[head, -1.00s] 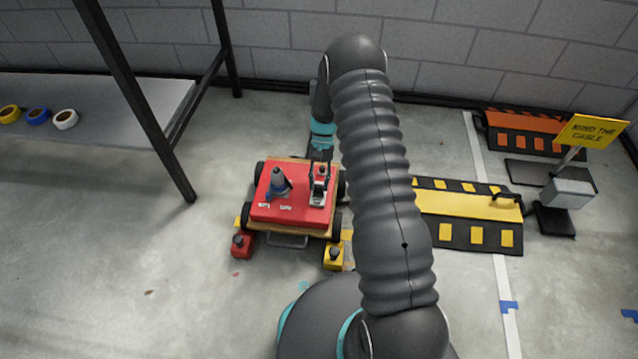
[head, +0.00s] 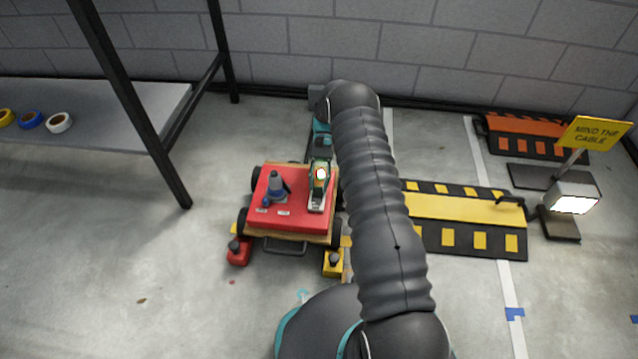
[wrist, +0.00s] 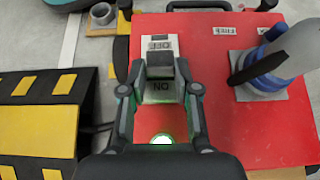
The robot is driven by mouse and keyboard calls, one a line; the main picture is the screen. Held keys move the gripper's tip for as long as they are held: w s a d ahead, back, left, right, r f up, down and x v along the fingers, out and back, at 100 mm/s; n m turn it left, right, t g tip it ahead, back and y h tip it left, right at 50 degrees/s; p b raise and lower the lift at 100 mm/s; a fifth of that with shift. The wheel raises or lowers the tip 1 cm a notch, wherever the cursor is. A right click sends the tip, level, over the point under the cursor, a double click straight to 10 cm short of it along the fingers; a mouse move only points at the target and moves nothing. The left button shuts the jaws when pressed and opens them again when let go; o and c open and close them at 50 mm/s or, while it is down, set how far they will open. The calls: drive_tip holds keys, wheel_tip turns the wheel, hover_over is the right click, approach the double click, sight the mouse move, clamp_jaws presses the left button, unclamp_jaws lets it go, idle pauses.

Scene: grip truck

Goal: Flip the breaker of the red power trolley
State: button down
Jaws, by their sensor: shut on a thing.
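The red power trolley (head: 300,203) stands on the floor left of my arm; its red top also fills the right of the wrist view (wrist: 262,130). The grey breaker lever (wrist: 160,66) lies between the labels. My gripper (wrist: 160,88) has its fingers on both sides of the lever, shut on it.
A blue-grey plug-like part (head: 275,187) stands beside the breaker. A yellow-black cable ramp (head: 460,215) and a lit lamp (head: 575,204) by a sign are right. A shelf (head: 100,118) is left.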

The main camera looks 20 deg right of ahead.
drive_tip(key=c, duration=0.8)
unclamp_jaws()
drive_tip(key=shift+c, duration=0.2)
drive_tip(key=shift+v, duration=3.65)
drive_tip(key=shift+r, duration=0.1)
